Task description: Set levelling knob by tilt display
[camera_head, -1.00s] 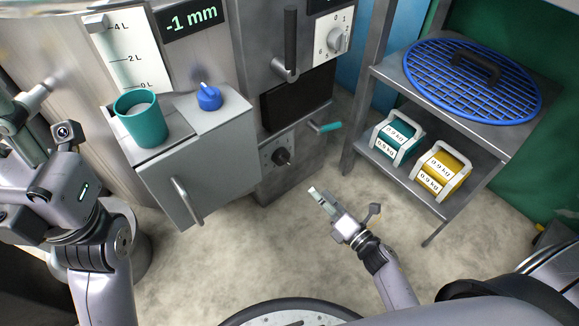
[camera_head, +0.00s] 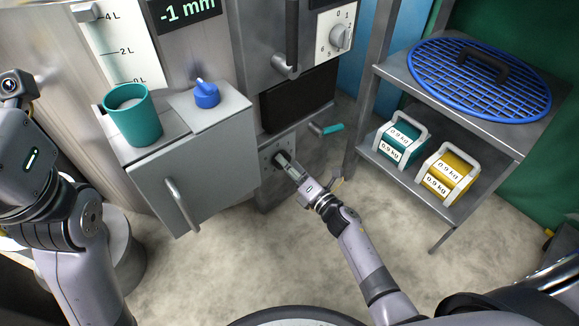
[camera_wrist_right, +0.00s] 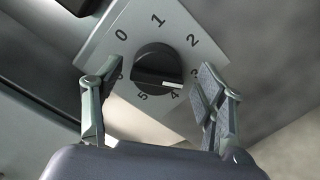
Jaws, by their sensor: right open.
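The tilt display (camera_head: 185,10) reads "-1 mm" in green at the top of the head view. The levelling knob (camera_wrist_right: 157,68) is black and round, on a grey dial plate (camera_wrist_right: 117,39) numbered from 0. Its white pointer lies between 3 and 4. In the head view the dial plate (camera_head: 268,158) is low on the machine front, the knob partly hidden by my right gripper (camera_head: 287,164). In the wrist view my right gripper (camera_wrist_right: 163,72) is open, one finger on each side of the knob; I cannot tell contact. My left gripper's fingers are out of view.
A grey cabinet (camera_head: 205,165) carries a teal cup (camera_head: 135,118) and a blue knob (camera_head: 206,94). A teal-handled lever (camera_head: 330,129) is right of the dial. A shelf (camera_head: 400,80) holds a blue grid (camera_head: 435,85), a teal weight (camera_head: 400,140) and a yellow weight (camera_head: 447,172).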

